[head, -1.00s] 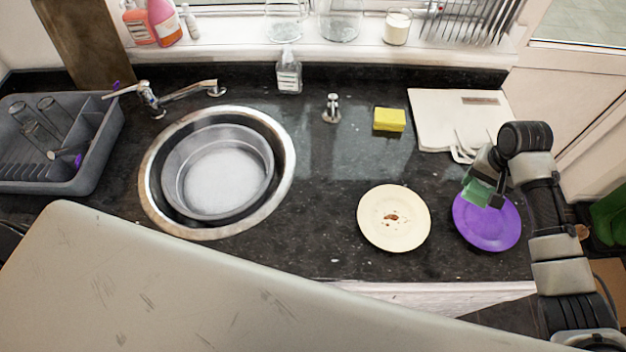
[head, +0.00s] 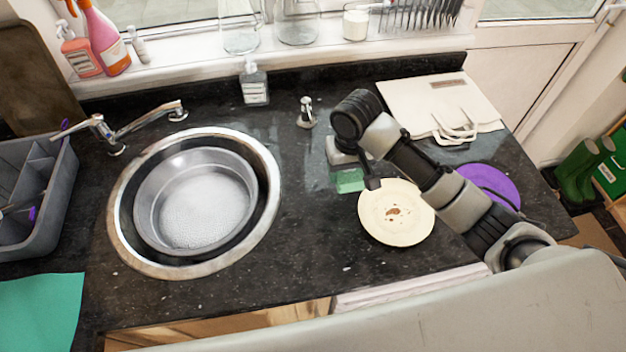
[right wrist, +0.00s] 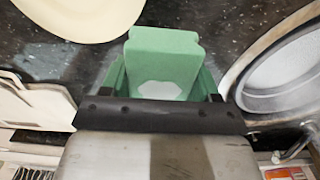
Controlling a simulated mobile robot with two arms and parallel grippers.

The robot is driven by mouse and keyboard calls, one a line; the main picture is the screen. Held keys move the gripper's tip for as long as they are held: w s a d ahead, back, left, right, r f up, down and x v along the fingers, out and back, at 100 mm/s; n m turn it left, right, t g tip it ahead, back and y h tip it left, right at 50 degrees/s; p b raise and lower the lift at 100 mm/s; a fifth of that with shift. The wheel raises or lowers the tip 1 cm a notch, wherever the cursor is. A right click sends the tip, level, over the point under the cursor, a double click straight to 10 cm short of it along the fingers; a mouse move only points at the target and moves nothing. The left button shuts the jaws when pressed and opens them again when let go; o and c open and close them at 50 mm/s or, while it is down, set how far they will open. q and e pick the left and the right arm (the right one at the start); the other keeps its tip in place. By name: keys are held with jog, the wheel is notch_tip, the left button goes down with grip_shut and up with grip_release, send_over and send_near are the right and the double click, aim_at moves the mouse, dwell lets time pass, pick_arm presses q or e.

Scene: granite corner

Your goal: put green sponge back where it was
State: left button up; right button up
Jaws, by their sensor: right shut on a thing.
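My right gripper (head: 357,172) is shut on the green sponge (head: 347,180) over the dark counter, between the sink and the cream plate (head: 392,226). In the right wrist view the green sponge (right wrist: 163,58) sits between the fingers, with a pale patch on its near side. I cannot tell whether the sponge touches the counter. The yellow sponge is not visible in the head view now; my right arm covers that part of the counter. My left gripper is not in view.
The round sink (head: 122,225) holds a metal basin (head: 150,215) with foamy water. A purple plate (head: 492,182) lies partly behind my right arm. A grey rack (head: 50,215) is at left.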

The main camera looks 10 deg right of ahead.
send_over(318, 188)
notch_tip(318, 188, down, 4)
jog(key=shift+r+p, duration=0.15)
jog(key=shift+p, duration=0.25)
jog(key=shift+a, duration=0.1)
notch_tip(318, 188, down, 4)
jog(key=shift+f+p, duration=0.1)
jog(key=shift+p, duration=0.45)
jog(key=shift+f, duration=0.1)
jog(key=shift+f, duration=0.1)
jog(key=o, duration=0.8)
jog(key=shift+o, duration=0.2)
notch_tip(318, 188, up, 12)
jog(key=b, duration=0.1)
jog(key=shift+b, duration=0.3)
